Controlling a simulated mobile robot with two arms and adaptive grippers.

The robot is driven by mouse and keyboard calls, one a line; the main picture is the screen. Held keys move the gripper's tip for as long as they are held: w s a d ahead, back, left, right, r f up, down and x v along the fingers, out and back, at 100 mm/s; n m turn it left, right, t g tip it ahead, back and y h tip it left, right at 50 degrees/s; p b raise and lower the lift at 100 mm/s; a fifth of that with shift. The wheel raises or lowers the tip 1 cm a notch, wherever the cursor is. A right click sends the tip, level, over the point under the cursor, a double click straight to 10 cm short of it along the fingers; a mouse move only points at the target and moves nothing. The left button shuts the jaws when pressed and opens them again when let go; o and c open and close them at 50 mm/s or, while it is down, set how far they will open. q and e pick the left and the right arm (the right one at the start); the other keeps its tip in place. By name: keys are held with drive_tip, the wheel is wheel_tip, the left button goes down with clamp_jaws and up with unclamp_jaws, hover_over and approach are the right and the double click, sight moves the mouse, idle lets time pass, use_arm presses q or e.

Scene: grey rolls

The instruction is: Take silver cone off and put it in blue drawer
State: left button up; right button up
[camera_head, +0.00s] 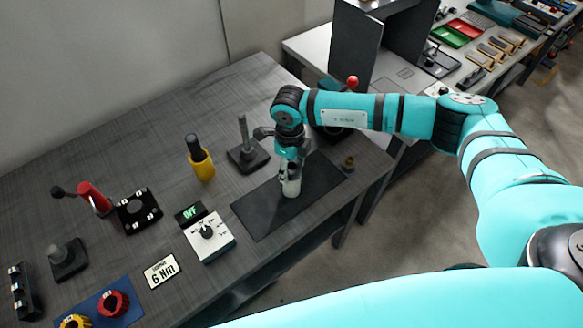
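My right gripper (291,176) points down over the black mat near the table's right end. A small pale silver piece (291,188) shows directly below it, at the mat. It may be the silver cone, but its shape is mostly hidden by the gripper. The fingers are too small and covered to tell whether they are closed on it. My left gripper is not in view. I see no blue drawer in this view.
On the grey table (130,150) stand a dark post on a base (247,150), a yellow holder with a black-handled tool (201,165), a white dial box (209,238) and a red-handled tool (94,198). A small brass part (349,162) lies right of the mat. Another bench stands behind.

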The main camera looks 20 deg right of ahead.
drive_tip(key=c, duration=0.9)
drive_tip(key=shift+r, duration=0.15)
drive_tip(key=shift+r+b, duration=0.55)
drive_tip(key=shift+r, duration=0.1)
drive_tip(key=shift+s+a+r+b, duration=0.6)
drive_tip(key=shift+s+a+b, duration=0.65)
drive_tip(key=shift+s, duration=1)
drive_tip(key=shift+s+a+r+b, duration=0.55)
drive_tip(key=shift+s+a+b, duration=0.25)
drive_tip(key=shift+s+a, duration=1.2)
drive_tip(key=shift+s+a+r+b, duration=0.6)
drive_tip(key=shift+s+a+b, duration=0.5)
drive_tip(key=shift+s, duration=1.4)
drive_tip(key=shift+f, duration=0.1)
drive_tip(key=shift+f+b, duration=0.8)
drive_tip(key=shift+b, duration=0.25)
